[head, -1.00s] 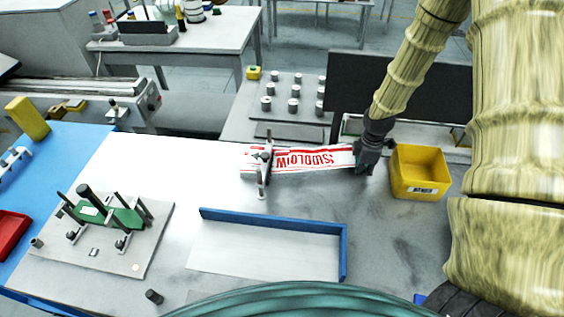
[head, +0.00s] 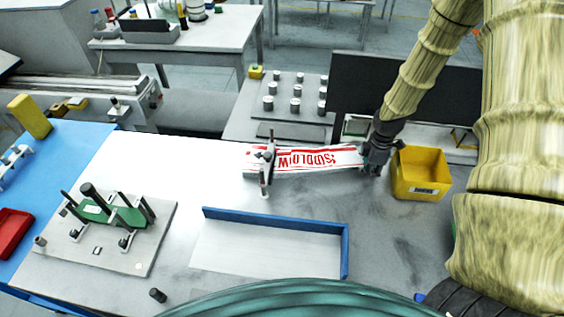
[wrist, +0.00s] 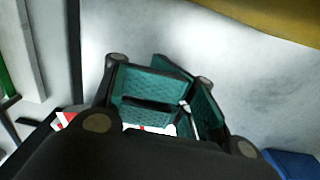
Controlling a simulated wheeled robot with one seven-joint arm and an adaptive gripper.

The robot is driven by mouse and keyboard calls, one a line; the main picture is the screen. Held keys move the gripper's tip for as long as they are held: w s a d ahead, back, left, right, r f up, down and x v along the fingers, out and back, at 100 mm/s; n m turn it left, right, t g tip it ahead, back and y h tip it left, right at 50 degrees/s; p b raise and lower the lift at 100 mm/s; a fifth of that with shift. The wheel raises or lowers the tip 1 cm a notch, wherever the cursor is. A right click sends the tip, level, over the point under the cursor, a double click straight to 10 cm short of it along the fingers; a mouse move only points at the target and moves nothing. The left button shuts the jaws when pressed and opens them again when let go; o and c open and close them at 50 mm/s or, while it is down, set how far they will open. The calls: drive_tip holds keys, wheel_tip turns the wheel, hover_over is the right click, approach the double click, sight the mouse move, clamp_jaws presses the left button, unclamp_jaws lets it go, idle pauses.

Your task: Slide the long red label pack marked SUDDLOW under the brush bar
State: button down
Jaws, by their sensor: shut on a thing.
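The long white-and-red SUDDLOW label pack (head: 315,159) lies across the workbench behind the blue-edged tray. The grey brush bar (head: 267,165) crosses over its left part, and a short piece of the pack shows left of the bar. My gripper (head: 374,158) is shut on the pack's right end, which its fingers hide. In the wrist view, my gripper's teal finger pads (wrist: 175,100) show, with slivers of the red-and-white pack (wrist: 68,119) around the gripper body. I cannot tell from these frames how closely the bar touches the pack.
A yellow bin (head: 420,188) stands just right of my gripper. The blue-edged tray (head: 347,250) is in front of the pack. A fixture plate with a green part (head: 120,215) is at the left, and a plate with several grey posts (head: 295,92) is behind. Bare bench lies between pack and tray.

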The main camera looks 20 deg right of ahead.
drive_tip(key=c, duration=0.9)
unclamp_jaws()
drive_tip(key=shift+a, duration=0.1)
drive_tip(key=shift+r, duration=0.1)
wheel_tip(320, 180, up, 12)
drive_tip(key=shift+w, duration=0.1)
